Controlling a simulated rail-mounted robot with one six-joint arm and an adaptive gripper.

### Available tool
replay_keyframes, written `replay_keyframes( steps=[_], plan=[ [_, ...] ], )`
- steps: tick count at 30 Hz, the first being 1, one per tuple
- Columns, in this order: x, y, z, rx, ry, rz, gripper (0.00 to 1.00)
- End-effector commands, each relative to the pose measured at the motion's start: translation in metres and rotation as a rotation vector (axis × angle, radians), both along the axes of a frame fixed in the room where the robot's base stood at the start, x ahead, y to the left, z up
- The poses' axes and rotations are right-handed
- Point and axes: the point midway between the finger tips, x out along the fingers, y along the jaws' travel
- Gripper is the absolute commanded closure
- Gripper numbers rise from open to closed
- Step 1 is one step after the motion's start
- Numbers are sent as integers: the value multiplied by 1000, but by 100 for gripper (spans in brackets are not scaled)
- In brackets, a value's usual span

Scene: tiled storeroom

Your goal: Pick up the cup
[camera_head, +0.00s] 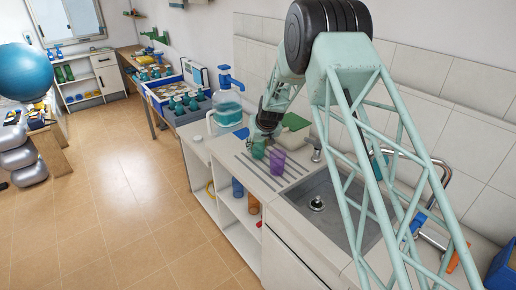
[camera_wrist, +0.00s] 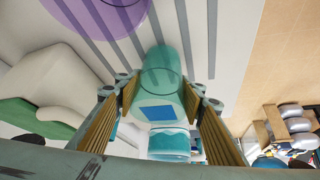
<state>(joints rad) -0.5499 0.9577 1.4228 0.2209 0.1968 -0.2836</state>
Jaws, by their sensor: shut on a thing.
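A green see-through cup (camera_head: 258,149) is at the ribbed drainboard (camera_head: 250,172) left of the sink. My gripper (camera_head: 262,133) reaches down over it from behind. In the wrist view the green cup (camera_wrist: 160,72) sits between the two fingers of my gripper (camera_wrist: 160,92), which are shut on its sides. I cannot tell whether its base touches the drainboard. A purple see-through cup (camera_head: 277,162) stands just to the right, close to the green one. It also shows in the wrist view (camera_wrist: 98,18) at the top left, apart from the fingers.
A clear jug with a blue pump (camera_head: 227,108) stands left of the cups. A green thing (camera_head: 294,122) lies behind my gripper. The sink (camera_head: 330,205) and faucet (camera_head: 314,146) are to the right. Blue and orange cups (camera_head: 253,203) stand on the shelf below.

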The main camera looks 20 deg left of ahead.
Motion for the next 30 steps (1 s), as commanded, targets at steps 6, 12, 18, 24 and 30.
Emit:
replay_keyframes(
  steps=[6, 12, 18, 24, 30],
  plan=[
    [1, 0, 24, 2, -2, 0, 71],
    [1, 0, 52, 2, -2, 0, 71],
    [0, 0, 77, 1, -2, 0, 71],
    [0, 0, 89, 0, 0, 0, 71],
    [0, 0, 92, 1, -1, 0, 71]
  ],
)
